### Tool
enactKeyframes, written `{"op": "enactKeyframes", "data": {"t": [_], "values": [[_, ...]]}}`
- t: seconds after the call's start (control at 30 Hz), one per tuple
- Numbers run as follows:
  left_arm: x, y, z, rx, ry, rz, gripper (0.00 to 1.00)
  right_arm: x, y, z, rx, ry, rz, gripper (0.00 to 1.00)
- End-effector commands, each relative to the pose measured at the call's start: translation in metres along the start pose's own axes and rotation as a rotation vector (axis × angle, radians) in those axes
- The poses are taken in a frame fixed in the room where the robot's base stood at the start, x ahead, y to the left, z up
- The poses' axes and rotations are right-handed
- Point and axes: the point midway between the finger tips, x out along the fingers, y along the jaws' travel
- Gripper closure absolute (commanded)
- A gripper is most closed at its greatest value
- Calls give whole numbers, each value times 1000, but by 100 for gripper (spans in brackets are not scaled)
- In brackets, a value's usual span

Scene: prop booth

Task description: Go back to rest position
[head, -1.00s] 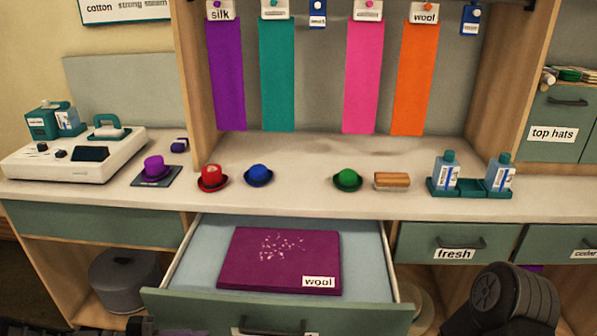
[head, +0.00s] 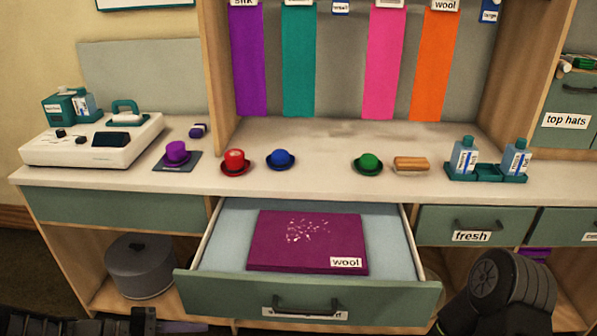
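My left arm lies along the bottom left edge, and the part that looks like its gripper (head: 160,325) is dark and cut off by the frame. I cannot tell whether it is open or shut. My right arm shows as a dark rounded link at the bottom right, and its gripper is out of view. Both arms are low, in front of the counter (head: 330,190). An open drawer (head: 310,298) stands out below the counter and holds a flat purple piece labelled wool (head: 300,252) with pale specks on it.
On the counter stand a purple hat (head: 177,152) on a dark pad, a red hat (head: 235,163), a blue hat (head: 281,159), a green hat (head: 367,164), a brush (head: 411,165) and a bottle tray (head: 487,175). A white machine (head: 70,150) is at the left. The open drawer juts toward me.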

Motion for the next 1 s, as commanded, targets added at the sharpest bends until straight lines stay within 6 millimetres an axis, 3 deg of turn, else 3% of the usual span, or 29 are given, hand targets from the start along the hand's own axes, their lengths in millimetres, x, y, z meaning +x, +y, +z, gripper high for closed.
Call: {"op": "enactKeyframes", "data": {"t": [0.27, 0.47, 0.63, 0.73, 0.87, 1.0], "values": [[2, -40, -24, -46, 116, -137, 79, 0, 0, 0, -1, 0, 0, 0], [5, -97, -46, -81, 237, -317, 79, 0, 0, 0, -1, 0, 0, 0], [17, -164, -62, -43, 352, -546, 79, 0, 0, 0, -1, 0, 0, 0], [30, -199, -69, 48, 412, -680, 79, 0, 0, 0, -1, 0, 0, 0], [60, -227, -68, 237, 451, -796, 79, 0, 0, 0, -1, 0, 0, 0], [113, -244, -40, 494, 396, -834, 79, 0, 0, 0, -1, 0, 0, 0]]}}
